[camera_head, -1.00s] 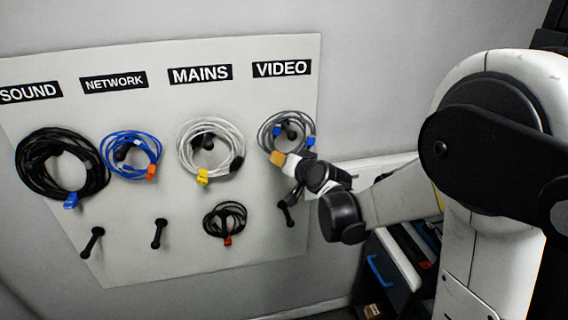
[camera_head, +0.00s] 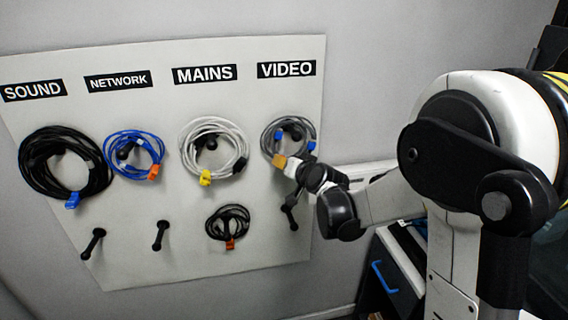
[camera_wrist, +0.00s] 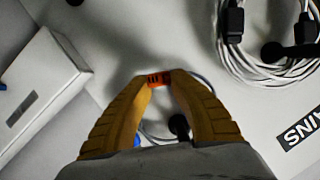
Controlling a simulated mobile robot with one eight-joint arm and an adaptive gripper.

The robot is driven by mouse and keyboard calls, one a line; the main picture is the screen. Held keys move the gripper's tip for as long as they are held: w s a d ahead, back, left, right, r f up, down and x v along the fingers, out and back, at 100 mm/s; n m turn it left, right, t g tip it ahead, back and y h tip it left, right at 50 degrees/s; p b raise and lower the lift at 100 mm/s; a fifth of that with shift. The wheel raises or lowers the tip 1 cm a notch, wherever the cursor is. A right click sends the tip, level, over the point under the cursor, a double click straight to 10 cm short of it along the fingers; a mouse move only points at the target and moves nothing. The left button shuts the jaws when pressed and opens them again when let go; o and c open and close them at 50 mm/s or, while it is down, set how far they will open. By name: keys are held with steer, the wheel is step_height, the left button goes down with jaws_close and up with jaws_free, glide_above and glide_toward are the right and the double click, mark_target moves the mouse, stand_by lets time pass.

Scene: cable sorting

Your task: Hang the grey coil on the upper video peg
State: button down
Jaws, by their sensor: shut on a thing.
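My gripper (camera_head: 281,162) is at the coil's lower edge. In the wrist view my gripper (camera_wrist: 156,80) has its yellow fingers shut on an orange piece at the grey cable (camera_wrist: 203,80). A dark peg end (camera_wrist: 178,125) shows between the fingers, with cable curving around it. The rest of the coil is hidden there.
A white cable coil (camera_head: 184,150) hangs to the left under MAINS; it also shows in the wrist view (camera_wrist: 224,50). The lower video peg (camera_head: 290,214) is bare, just below my gripper. A drawer cabinet (camera_head: 388,283) stands at lower right.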

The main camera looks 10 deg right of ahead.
stand_by(0.3)
steer(key=c, duration=1.2)
jaws_free()
steer(key=v, duration=1.2)
steer(key=s+f+n+g+h+b, duration=0.1)
steer(key=s+f+b, duration=0.4)
steer(key=s, duration=0.8)
steer(key=s+f+n+g+h+b, duration=0.1)
steer(key=s+f+g+b, duration=0.4)
steer(key=s+f, duration=0.5)
steer(key=s+n, duration=0.1)
steer(key=s, duration=0.2)
steer(key=shift+s+d+f+n+g+h, duration=0.2)
steer(key=shift+s+d+n+g+h, duration=0.1)
steer(key=shift+s+n+g, duration=0.1)
steer(key=shift+w, duration=0.1)
